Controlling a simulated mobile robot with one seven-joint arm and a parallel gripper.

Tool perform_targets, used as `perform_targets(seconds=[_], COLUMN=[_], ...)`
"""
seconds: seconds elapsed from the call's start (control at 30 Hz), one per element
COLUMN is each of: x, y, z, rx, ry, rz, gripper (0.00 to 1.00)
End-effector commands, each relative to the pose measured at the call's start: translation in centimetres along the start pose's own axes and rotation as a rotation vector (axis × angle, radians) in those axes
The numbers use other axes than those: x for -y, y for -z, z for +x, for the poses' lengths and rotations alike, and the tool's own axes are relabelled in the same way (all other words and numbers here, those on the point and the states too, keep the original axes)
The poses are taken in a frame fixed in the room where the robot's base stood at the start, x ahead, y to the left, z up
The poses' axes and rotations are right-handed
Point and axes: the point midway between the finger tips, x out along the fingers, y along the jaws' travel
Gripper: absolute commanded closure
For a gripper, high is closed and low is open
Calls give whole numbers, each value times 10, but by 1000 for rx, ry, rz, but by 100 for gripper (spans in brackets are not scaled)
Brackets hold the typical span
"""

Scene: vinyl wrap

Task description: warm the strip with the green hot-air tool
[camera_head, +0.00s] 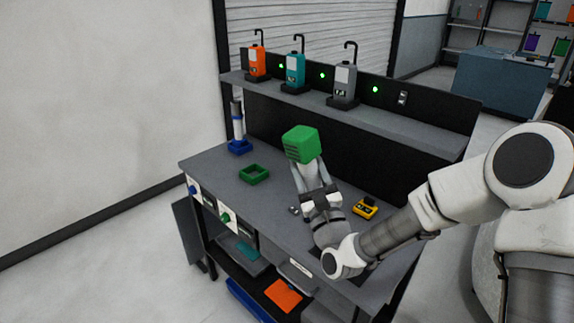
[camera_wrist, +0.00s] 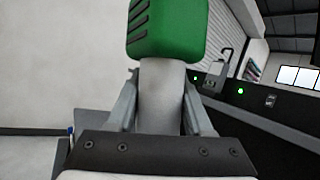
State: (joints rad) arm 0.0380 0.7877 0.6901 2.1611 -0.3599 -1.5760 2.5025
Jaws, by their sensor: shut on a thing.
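The green hot-air tool (camera_head: 301,145) has a green, vented head on a pale grey body. My gripper (camera_head: 310,174) is shut on its body and holds it up above the bench, head at the top. In the wrist view the tool's green head (camera_wrist: 168,28) fills the top middle, and my gripper (camera_wrist: 163,95) has one finger on each side of the pale body. Where the nozzle points is hard to tell. I cannot make out the strip in either view.
The grey bench (camera_head: 215,165) bears an empty green square holder (camera_head: 254,174), a blue holder (camera_head: 239,147) with a white-and-blue tool standing in it, and a yellow device (camera_head: 365,207). Orange (camera_head: 257,62), teal (camera_head: 295,72) and grey (camera_head: 344,82) units stand on the shelf behind.

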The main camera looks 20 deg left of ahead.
Motion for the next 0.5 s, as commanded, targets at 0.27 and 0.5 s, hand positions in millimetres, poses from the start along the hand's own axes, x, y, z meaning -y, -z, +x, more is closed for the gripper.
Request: perform_targets(seconds=[0.27,0.5], x=[32,48], y=[41,62], z=[5,6], rx=[4,5], ry=[4,1], rz=[-1,1], gripper=[100,100])
